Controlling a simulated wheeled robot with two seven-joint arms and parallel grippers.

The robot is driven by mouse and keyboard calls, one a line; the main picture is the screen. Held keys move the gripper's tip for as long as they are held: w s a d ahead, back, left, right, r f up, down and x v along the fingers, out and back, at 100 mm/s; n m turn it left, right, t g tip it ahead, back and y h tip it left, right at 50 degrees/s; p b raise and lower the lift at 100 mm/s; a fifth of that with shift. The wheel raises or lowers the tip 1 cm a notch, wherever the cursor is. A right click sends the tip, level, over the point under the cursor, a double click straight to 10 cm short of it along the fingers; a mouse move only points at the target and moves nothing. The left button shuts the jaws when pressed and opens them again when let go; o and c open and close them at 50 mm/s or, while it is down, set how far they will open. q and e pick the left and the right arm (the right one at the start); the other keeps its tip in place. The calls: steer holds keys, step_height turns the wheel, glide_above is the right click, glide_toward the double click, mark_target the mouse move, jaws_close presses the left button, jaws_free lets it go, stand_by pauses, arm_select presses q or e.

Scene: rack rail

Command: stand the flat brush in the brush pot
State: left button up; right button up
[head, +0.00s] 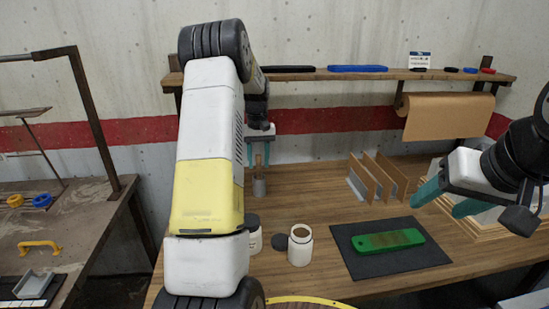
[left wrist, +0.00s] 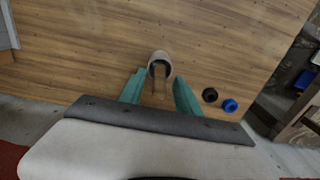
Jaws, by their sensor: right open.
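The brush pot (head: 259,187) is a small grey cylinder at the back left of the wooden bench. It also shows in the left wrist view (left wrist: 153,58). A narrow brown piece, seemingly the flat brush (left wrist: 159,87), reaches from the pot's mouth back between my left fingers. Its lower end is hidden in the pot. My left gripper (head: 259,157) is above the pot; in the left wrist view its teal fingers (left wrist: 160,84) stand apart, with gaps beside the brush. My right gripper (head: 446,199) is open and empty at the right, above the bench.
A white open jar (head: 300,248) and a second jar (head: 254,236) stand near my left arm. A green tool (head: 388,239) lies on a dark mat (head: 420,263). Upright brown panels (head: 378,176) stand behind it. A wall shelf (head: 400,75) runs above the bench.

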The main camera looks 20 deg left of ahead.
arm_select(q)
steer(key=shift+r, duration=0.1)
step_height(320, 180, up, 12)
steer(key=s+d+r+m+t, duration=0.1)
steer(key=s+d+r, duration=0.3)
steer(key=s+r, duration=0.15)
steer(key=s+d+m+t, duration=0.1)
steer(key=s+d, duration=0.3)
steer(key=s, duration=0.4)
steer(key=s+d+m+t+h, duration=0.1)
steer(key=s+d, duration=0.3)
steer(key=s, duration=0.5)
steer(key=s+d+f+m+t+h, duration=0.1)
steer(key=s+d+m+t, duration=0.1)
steer(key=s+d, duration=0.3)
steer(key=s+t, duration=0.1)
steer(key=s, duration=0.3)
steer(key=shift+s+m, duration=0.25)
steer(key=shift+m, duration=0.15)
